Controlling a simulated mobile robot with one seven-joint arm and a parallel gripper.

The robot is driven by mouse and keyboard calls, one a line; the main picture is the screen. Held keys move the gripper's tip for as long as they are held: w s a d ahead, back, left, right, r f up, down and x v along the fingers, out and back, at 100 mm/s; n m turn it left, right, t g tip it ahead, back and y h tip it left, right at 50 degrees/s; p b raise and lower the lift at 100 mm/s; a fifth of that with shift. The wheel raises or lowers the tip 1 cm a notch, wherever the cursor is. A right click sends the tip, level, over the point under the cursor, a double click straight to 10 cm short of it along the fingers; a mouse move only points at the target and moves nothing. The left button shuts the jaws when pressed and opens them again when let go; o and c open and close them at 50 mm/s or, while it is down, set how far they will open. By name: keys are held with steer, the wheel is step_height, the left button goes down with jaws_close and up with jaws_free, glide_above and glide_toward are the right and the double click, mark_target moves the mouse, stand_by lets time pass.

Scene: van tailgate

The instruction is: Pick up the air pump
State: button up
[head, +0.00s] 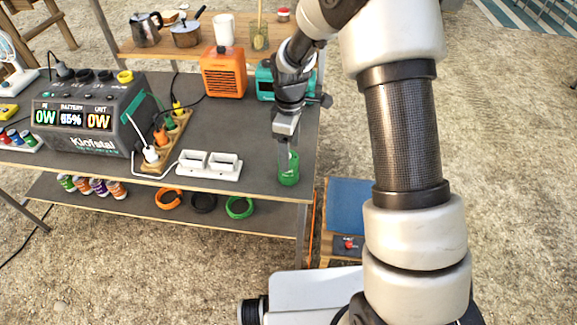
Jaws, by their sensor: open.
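A small green cylinder (289,174) stands upright near the right end of the grey table top; I take it to be the air pump, but no label shows. My gripper (287,160) points down at it, with its jaws open. The fingers reach the top of the cylinder and overlap it in the picture. I cannot tell whether they touch it or sit around it. The gripper hides part of its upper side.
An orange grilled box (224,72) and a teal device (265,80) stand behind. The table's right edge is close.

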steer(key=f, duration=0.5)
steer(key=shift+a, duration=0.2)
steer(key=c, duration=1.4)
steer(key=shift+o, duration=0.2)
step_height(320, 180, up, 10)
steer(key=shift+p, duration=0.3)
steer(key=s+d+p, duration=0.1)
steer(key=s+d, duration=0.1)
steer(key=d, duration=1.1)
steer(key=s+d+p, duration=0.2)
steer(key=s+d, duration=0.1)
steer(key=d, duration=1)
steer(key=s+d+p, duration=0.2)
steer(key=d, duration=1.1)
steer(key=shift+s+d, duration=0.4)
